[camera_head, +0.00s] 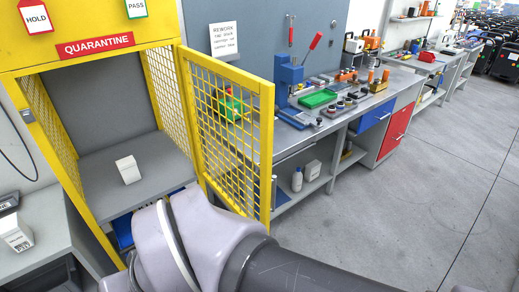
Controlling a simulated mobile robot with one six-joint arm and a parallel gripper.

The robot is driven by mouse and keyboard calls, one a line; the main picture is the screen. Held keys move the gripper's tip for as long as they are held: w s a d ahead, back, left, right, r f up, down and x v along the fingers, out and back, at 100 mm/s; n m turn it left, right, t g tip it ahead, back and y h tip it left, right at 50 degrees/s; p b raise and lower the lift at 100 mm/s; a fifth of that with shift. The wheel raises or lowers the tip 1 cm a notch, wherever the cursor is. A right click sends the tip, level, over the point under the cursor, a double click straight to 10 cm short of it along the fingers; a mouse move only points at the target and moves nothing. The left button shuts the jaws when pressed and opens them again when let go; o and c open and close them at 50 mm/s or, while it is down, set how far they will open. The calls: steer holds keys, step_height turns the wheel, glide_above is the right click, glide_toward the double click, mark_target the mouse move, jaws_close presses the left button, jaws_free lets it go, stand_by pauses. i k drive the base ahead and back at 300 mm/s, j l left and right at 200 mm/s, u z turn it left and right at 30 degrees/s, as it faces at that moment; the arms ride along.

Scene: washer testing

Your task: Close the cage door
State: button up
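The yellow cage door (267,150), a yellow frame with wire mesh, stands wide open. It is hinged at the right side of the cage opening and swings out toward me. The yellow quarantine cage (156,88) is open at the front, with a red QUARANTINE sign on top. A small white box (128,169) stands on the grey shelf (95,185) inside it. My grey arm crosses the bottom of the view, in front of the cage and near the lower part of the door. My gripper cannot be seen, and whether anything touches the door cannot be told.
A workbench (400,78) with a blue press (289,78), a green tray (318,98) and small parts runs behind and right of the door. A grey counter (45,215) with a white box (15,233) lies at left. Grey floor at right is clear.

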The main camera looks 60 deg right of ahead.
mark_target(264, 115)
steer(key=l, duration=0.5)
steer(key=k+l+u, duration=0.15)
steer(key=l, duration=0.9)
steer(key=k+l+u, duration=0.15)
steer(key=l, duration=0.85)
steer(key=k+z, duration=0.2)
steer(key=z, duration=0.2)
steer(key=k+z, duration=0.25)
steer(key=z, duration=0.15)
